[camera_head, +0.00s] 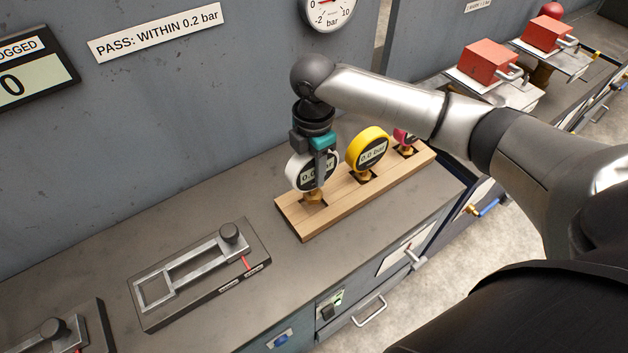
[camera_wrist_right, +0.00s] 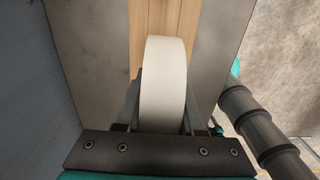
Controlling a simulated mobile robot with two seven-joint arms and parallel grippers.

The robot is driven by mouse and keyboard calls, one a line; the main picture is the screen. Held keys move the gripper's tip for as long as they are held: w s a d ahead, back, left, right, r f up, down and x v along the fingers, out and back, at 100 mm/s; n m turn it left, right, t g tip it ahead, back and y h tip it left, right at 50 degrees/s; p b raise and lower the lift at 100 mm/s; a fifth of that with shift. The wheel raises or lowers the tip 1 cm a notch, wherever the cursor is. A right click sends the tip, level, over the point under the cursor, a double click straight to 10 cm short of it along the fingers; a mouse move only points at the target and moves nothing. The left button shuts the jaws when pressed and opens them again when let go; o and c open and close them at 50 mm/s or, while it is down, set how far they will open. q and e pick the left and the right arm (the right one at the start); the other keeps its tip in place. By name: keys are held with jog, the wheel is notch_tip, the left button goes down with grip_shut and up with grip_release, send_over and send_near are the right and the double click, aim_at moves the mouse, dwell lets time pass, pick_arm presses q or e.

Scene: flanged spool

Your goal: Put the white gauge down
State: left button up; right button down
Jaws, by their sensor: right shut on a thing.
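The white gauge (camera_head: 301,173) is upright at the left end of a wooden rack (camera_head: 330,217), its brass stem at or in the front slot. I cannot tell whether it is fully seated. My right gripper (camera_head: 318,160) is above the gauge, pointing down, and shut on its round body. In the right wrist view the white gauge (camera_wrist_right: 165,85) fills the space between the fingers, with the wooden rack (camera_wrist_right: 165,18) beneath. My left gripper is not in view.
A yellow gauge (camera_head: 367,147) and a pink gauge (camera_head: 402,137) stand in the same rack. A metal slide fixture (camera_head: 195,275) lies on the bench left of it. The grey wall panel (camera_head: 180,90) rises behind. Red blocks (camera_head: 487,60) sit on a far bench.

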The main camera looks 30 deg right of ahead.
jog(key=shift+f, duration=1.9)
jog(key=shift+f, duration=0.1)
jog(key=c, duration=0.5)
grip_release()
notch_tip(320, 180, up, 12)
jog(key=shift+r+p, duration=0.1)
jog(key=shift+p, duration=0.4)
